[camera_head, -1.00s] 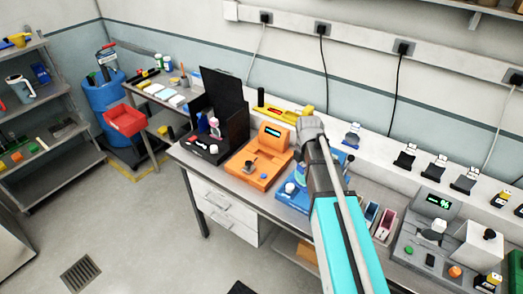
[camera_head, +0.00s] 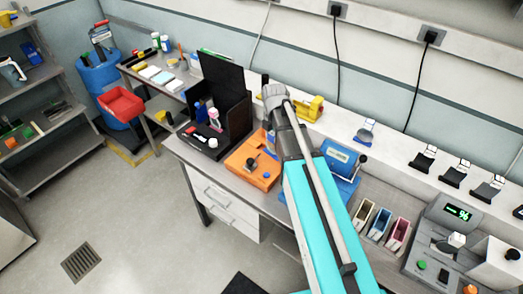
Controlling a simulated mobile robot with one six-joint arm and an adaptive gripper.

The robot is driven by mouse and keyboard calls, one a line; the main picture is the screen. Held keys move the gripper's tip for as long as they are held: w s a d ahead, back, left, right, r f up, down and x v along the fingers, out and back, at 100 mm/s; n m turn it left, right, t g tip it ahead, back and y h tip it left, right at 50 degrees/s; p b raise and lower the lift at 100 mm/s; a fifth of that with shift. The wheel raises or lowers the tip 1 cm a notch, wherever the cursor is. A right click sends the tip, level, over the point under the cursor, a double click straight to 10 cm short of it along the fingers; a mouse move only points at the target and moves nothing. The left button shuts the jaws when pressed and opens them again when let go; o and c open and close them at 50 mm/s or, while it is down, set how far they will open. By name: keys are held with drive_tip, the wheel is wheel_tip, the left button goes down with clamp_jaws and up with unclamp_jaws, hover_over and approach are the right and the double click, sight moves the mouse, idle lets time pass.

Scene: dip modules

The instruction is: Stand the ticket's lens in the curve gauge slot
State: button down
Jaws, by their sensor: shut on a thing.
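My arm crosses the bench from the bottom, and my gripper is not visible; the arm hides whatever it holds. An orange instrument (camera_head: 240,171) with a dark knob sits on the bench, partly behind my arm. A blue instrument (camera_head: 345,158) with a small display stands right of the arm, partly covered. I cannot tell which one is the curve gauge, and no slot is clear. A small holder with a bluish, lens-like piece (camera_head: 366,132) stands on the back ledge. The ticket cannot be made out.
A black open case (camera_head: 236,110) with small bottles stands left of the orange instrument. Several coloured bins (camera_head: 380,223) and a grey unit with a green readout (camera_head: 457,212) are on the right. Several black holders (camera_head: 453,176) line the ledge. Floor is open at left.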

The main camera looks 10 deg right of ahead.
drive_tip(key=shift+w, duration=0.15)
drive_tip(key=shift+a, duration=0.1)
drive_tip(key=shift+a+r, duration=0.1)
drive_tip(key=shift+r, duration=0.05)
drive_tip(key=s+a+r+n+p, duration=0.1)
drive_tip(key=s+a+r+p, duration=0.2)
drive_tip(key=s+r+p, duration=0.1)
drive_tip(key=shift+s+a+r+n+p, duration=0.2)
drive_tip(key=shift+s+n+p, duration=0.15)
drive_tip(key=shift+s, duration=0.35)
drive_tip(key=w+d+f+b, duration=0.1)
drive_tip(key=w, duration=0.2)
drive_tip(key=w+f+b, duration=0.2)
drive_tip(key=w, duration=0.1)
drive_tip(key=w+d+f+b, duration=0.1)
drive_tip(key=w, duration=0.2)
drive_tip(key=shift+d+f, duration=0.25)
drive_tip(key=shift+d, duration=0.05)
drive_tip(key=w+d+f+b, duration=0.1)
drive_tip(key=w+f+b, duration=0.2)
drive_tip(key=f+b, duration=0.1)
drive_tip(key=shift+w+f+b, duration=0.3)
drive_tip(key=shift+w+b, duration=0.05)
drive_tip(key=shift+b, duration=0.2)
